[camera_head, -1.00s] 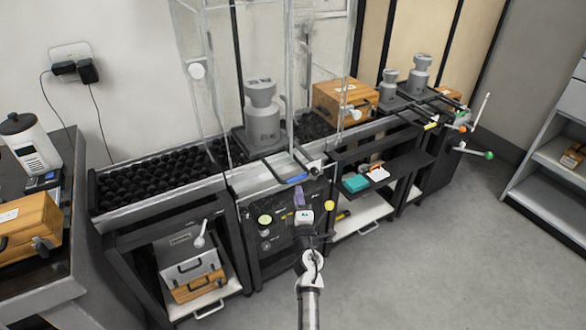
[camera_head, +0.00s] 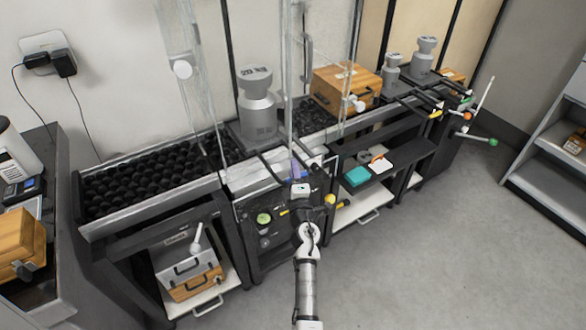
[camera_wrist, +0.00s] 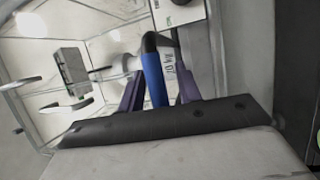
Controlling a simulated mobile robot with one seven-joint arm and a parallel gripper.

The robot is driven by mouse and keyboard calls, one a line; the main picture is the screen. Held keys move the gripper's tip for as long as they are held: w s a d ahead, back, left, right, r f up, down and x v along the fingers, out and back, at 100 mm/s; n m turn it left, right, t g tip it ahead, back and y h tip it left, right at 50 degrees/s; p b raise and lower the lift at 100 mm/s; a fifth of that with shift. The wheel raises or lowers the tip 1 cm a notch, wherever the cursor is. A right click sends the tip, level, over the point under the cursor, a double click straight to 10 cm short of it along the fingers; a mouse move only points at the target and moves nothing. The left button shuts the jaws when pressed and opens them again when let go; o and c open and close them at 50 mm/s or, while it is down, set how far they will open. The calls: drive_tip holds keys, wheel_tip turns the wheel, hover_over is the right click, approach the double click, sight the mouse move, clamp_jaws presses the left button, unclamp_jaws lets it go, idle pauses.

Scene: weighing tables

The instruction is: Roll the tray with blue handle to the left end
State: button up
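The blue handle (camera_head: 303,176) sticks out over the front edge of the roller track, on dark bars at the grey 20 kg weight (camera_head: 257,105). The tray itself is mostly hidden behind the rail. My gripper (camera_head: 295,171), with purple fingers, is at the handle. In the wrist view the blue handle (camera_wrist: 154,78) lies between the two fingers of my gripper (camera_wrist: 160,90), with a visible gap towards the right finger. The fingers look open around it.
The left stretch of the roller track (camera_head: 150,182) is empty. Clear panels (camera_head: 190,100) stand around the weight. To the right are a wooden case (camera_head: 345,88), two smaller weights and other coloured handles. A shelf with a teal box (camera_head: 357,176) sits below the track.

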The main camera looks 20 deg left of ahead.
clamp_jaws()
drive_tip(key=shift+s, duration=0.1)
idle(0.3)
